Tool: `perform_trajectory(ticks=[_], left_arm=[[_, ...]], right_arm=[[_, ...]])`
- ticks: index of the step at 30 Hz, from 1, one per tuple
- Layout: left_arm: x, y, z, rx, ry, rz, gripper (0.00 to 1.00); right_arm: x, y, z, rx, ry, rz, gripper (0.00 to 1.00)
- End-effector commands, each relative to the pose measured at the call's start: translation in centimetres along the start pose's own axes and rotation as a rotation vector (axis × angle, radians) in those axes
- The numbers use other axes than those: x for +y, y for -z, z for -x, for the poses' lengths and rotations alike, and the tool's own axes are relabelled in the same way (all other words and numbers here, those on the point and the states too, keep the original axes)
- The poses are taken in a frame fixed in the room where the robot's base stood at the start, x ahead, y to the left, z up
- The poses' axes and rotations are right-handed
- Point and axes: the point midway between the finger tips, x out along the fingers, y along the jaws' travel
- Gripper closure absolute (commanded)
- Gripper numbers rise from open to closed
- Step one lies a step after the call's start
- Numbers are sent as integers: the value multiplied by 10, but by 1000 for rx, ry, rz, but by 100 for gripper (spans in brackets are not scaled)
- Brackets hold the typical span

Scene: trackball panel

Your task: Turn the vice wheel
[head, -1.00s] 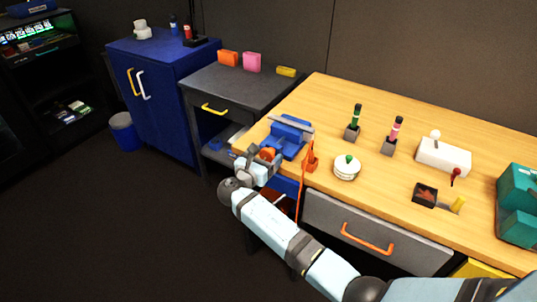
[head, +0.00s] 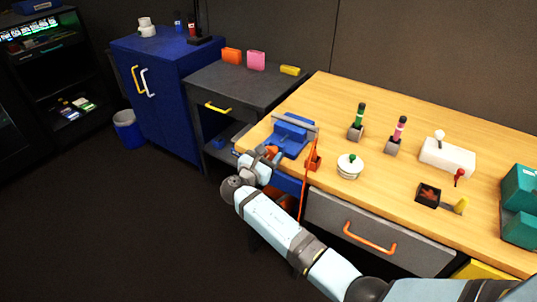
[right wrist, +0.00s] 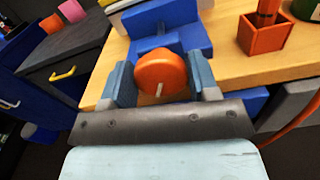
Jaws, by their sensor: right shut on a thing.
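The blue vice (head: 296,133) stands on the left end of the wooden workbench, with a grey bar across it. Its orange wheel (right wrist: 162,74) faces my right wrist camera, and a short pale handle sticks out of its face. My right gripper (right wrist: 163,78) has one finger on each side of the wheel and is shut on it. In the head view, my right gripper (head: 270,157) is at the bench's left edge and covers most of the wheel. My left gripper is not in view.
An orange holder (head: 313,163) stands close right of the vice, with an orange strand hanging down the bench front. A white round piece with a green knob (head: 350,166) is farther right. A dark grey cabinet (head: 240,85) stands behind on the left.

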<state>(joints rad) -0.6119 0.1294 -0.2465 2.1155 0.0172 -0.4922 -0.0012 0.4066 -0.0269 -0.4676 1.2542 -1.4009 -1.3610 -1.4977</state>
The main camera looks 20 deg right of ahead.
Motion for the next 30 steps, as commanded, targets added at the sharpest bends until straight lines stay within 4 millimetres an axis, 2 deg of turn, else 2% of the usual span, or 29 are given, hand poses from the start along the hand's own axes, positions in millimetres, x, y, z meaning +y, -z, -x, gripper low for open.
perform_trajectory(ticks=[15, 30], left_arm=[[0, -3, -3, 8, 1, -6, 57], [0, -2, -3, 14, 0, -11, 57]], right_arm=[[-2, 1, -1, 0, 1, -365, 69], [-3, 0, -1, 0, 1, -486, 69]])
